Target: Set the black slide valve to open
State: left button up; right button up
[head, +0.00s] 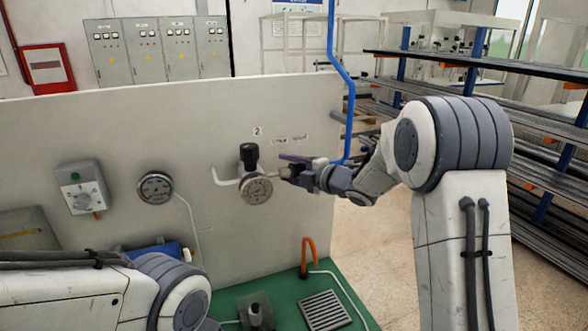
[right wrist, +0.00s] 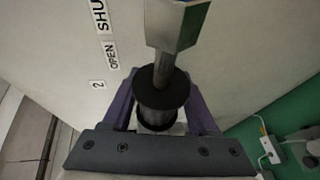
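The black slide valve shows in the right wrist view as a round black collar (right wrist: 160,89) on a grey metal rod that runs up to a faceted metal block (right wrist: 178,22). In that picture the collar is nearer the OPEN label (right wrist: 112,56) than the SHUT label (right wrist: 101,16). My right gripper (right wrist: 162,103) has one purple finger on each side of the collar; whether they press on it is unclear. In the head view the right gripper (head: 286,168) is at the panel, just right of a gauge, and covers most of the valve. My left gripper is outside the picture.
A pressure gauge (head: 257,190) and black-capped fitting (head: 249,153) sit close left of the right gripper. A second gauge (head: 155,187) and grey switch box (head: 82,190) are farther left. An orange hook (head: 308,250) and drain grate (head: 325,310) are on the green bench below.

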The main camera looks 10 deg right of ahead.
jog(key=shift+d, duration=0.15)
jog(key=b+v, duration=0.3)
jog(key=v, duration=0.7)
jog(key=shift+s+b, duration=0.15)
jog(key=shift+b, duration=0.25)
jog(key=shift+d, duration=0.15)
